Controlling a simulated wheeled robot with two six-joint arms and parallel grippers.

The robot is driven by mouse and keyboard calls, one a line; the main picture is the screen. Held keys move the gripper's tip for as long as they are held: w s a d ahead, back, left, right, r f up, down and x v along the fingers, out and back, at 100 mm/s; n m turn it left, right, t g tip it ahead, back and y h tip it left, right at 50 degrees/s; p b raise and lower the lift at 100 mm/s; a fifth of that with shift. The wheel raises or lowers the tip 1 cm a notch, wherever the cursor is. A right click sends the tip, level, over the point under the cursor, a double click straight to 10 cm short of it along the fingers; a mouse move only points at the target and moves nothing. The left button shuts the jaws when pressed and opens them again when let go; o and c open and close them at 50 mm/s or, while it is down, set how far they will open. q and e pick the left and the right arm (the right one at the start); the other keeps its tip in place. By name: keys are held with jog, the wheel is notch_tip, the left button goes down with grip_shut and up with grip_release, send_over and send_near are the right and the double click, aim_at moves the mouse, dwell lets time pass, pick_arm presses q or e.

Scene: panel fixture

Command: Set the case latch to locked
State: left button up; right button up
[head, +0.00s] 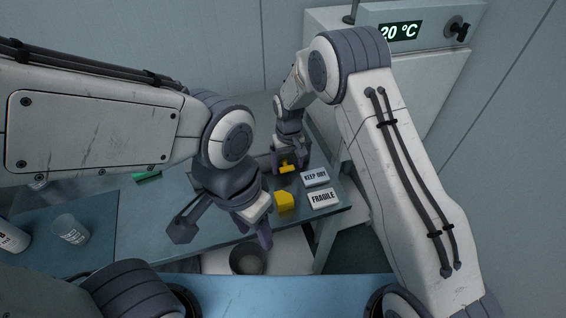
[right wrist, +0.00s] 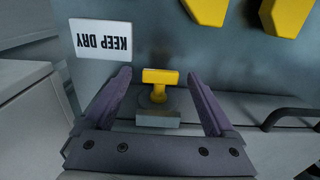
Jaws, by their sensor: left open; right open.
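The yellow T-shaped latch (right wrist: 160,77) stands on a small grey base on the grey case surface (right wrist: 130,65). Its crossbar runs left to right in the right wrist view. My right gripper (right wrist: 162,92) is open, with one finger on each side of the latch and a gap on both sides. In the head view the right gripper (head: 291,160) is at the latch (head: 287,169), partly covering it. My left gripper (head: 224,232) is open and empty, nearer me and to the left of the latch. The left arm hides part of the case.
A KEEP DRY label (head: 315,177) and a FRAGILE label (head: 323,198) lie beside a yellow block (head: 284,202). A cup (head: 70,229) stands at left. A dark round container (head: 247,259) is below. A cabinet with a 20 °C display (head: 400,32) stands behind.

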jog(key=shift+a+f, duration=0.1)
jog(key=shift+f, duration=0.05)
jog(key=c, duration=1.3)
jog(key=shift+a, duration=0.45)
jog(key=shift+d, duration=0.25)
jog(key=shift+c, duration=0.4)
jog(key=shift+a, duration=0.15)
jog(key=shift+s+a+f+t+h+b, duration=0.15)
jog(key=shift+t+h+b, duration=0.25)
jog(key=shift+h+b, duration=0.5)
jog(key=h+b, duration=0.3)
jog(key=shift+a+f+t, duration=0.25)
jog(key=shift+t, duration=0.15)
jog(key=shift+s+a+r+t+h+b, duration=0.15)
jog(key=shift+t+h+b, duration=0.15)
jog(key=shift+h+b, duration=0.65)
